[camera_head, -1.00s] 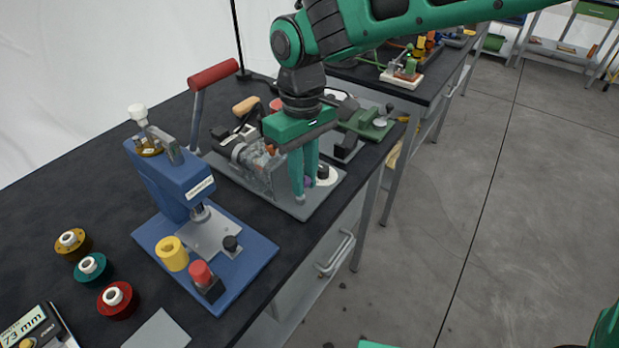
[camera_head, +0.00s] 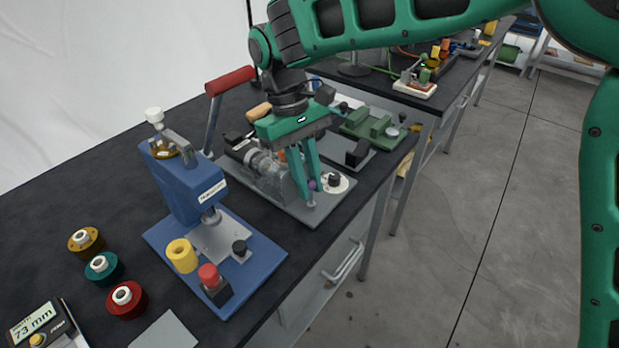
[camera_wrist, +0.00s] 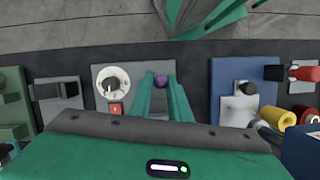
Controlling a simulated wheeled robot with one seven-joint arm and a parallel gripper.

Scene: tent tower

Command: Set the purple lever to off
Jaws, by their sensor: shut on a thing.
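The purple lever shows as a purple knob (camera_wrist: 160,81) between my fingertips in the wrist view. In the head view the purple knob (camera_head: 312,184) is partly hidden by my fingers. My gripper (camera_head: 310,195) points down over the front of the grey machine (camera_head: 262,186) and is shut on the purple knob. It also shows in the wrist view (camera_wrist: 160,84). Beside the knob is a white round dial (camera_head: 336,182) with a black knob; it also shows in the wrist view (camera_wrist: 111,84). I cannot read any lever marking.
A blue press (camera_head: 180,190) with a red-gripped handle (camera_head: 230,80) stands to the left. A yellow cup (camera_head: 181,256) and a red button (camera_head: 209,276) are on its base. A green device (camera_head: 372,124) stands behind. Open floor lies right of the bench.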

